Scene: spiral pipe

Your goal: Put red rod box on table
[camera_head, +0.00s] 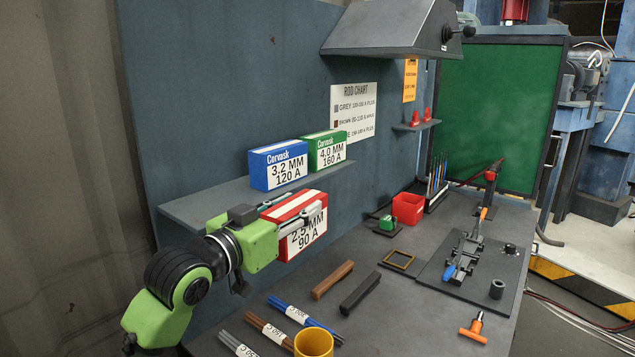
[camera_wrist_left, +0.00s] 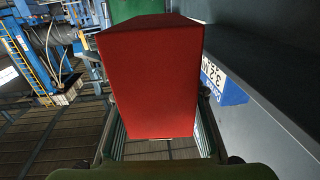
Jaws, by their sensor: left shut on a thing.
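The red rod box (camera_head: 305,232), with a white label reading 2.5 MM 90 A, is held in front of the shelf, above the table. My left gripper (camera_head: 290,222) is shut on it, with fingers along its sides. In the left wrist view the red box (camera_wrist_left: 152,75) fills the middle between the fingers. The table (camera_head: 400,310) is dark grey and lies below and to the right of the box. My right gripper is not in view.
The shelf (camera_head: 190,208) holds a blue box (camera_head: 280,166) and a green box (camera_head: 325,150). On the table are a brown bar (camera_head: 333,280), a dark bar (camera_head: 360,292), bundled rods (camera_head: 290,310), a yellow cup (camera_head: 314,343), a red bin (camera_head: 408,208) and a clamp fixture (camera_head: 467,255).

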